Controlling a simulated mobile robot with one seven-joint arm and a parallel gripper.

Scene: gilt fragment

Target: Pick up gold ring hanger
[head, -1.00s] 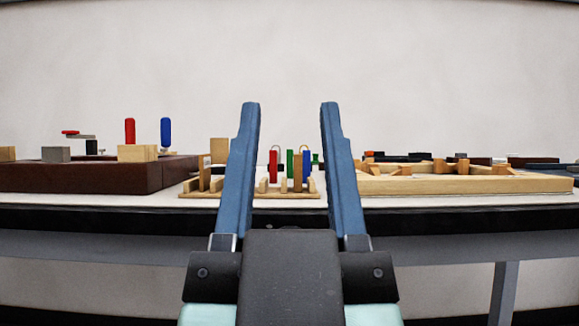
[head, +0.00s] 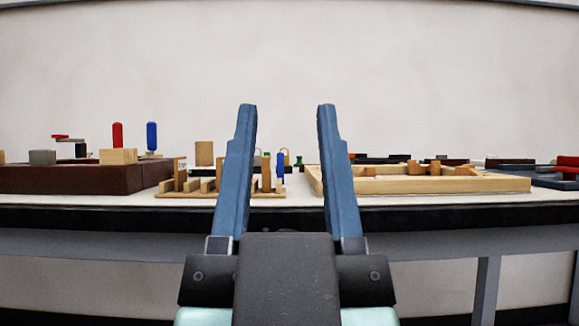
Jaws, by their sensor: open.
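My gripper (head: 287,107) is open and empty, with its two blue fingers pointing up and away over the table edge. A small gold arch (head: 284,151), which looks like the gold ring hanger, shows between the fingers, beyond the wooden rack. Its lower part is hard to make out. It is too small to tell what it hangs on or stands on. The fingers are apart from it.
A slotted wooden rack (head: 188,194) with a blue piece (head: 280,166) stands partly behind the left finger. A dark brown box (head: 66,180) is at left. A light wooden tray (head: 440,186) is at right. A small green thing (head: 299,161) stands between.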

